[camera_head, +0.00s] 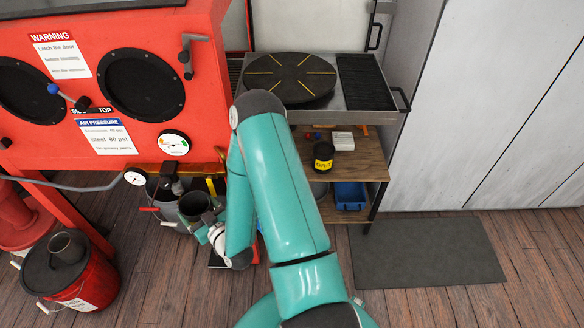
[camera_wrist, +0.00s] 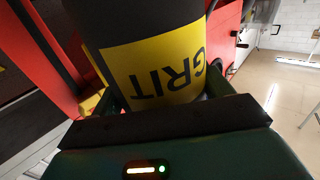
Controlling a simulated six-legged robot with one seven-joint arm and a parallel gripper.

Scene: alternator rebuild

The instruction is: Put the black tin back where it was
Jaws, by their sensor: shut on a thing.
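My gripper (camera_head: 203,222) is low in front of the red cabinet, left of my teal arm. It is shut on a black tin (camera_wrist: 150,28) with a yellow GRIT label, which fills the upper middle of the wrist view; the lettering appears upside down there. In the head view a dark cylinder (camera_head: 195,204) shows at the gripper, its label not visible. Another black tin (camera_head: 323,158) with a yellow label stands upright on the wooden shelf (camera_head: 362,163) under the turntable bench. The held tin's far end is out of the wrist view.
The red blasting cabinet (camera_head: 190,90) rises behind the gripper. A grey bucket (camera_head: 160,188) stands close beside it. A red bucket (camera_head: 80,280) is at lower left. The shelf also holds a white box (camera_head: 343,141); a blue bin (camera_head: 350,195) sits below. A grey mat (camera_head: 425,252) lies clear.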

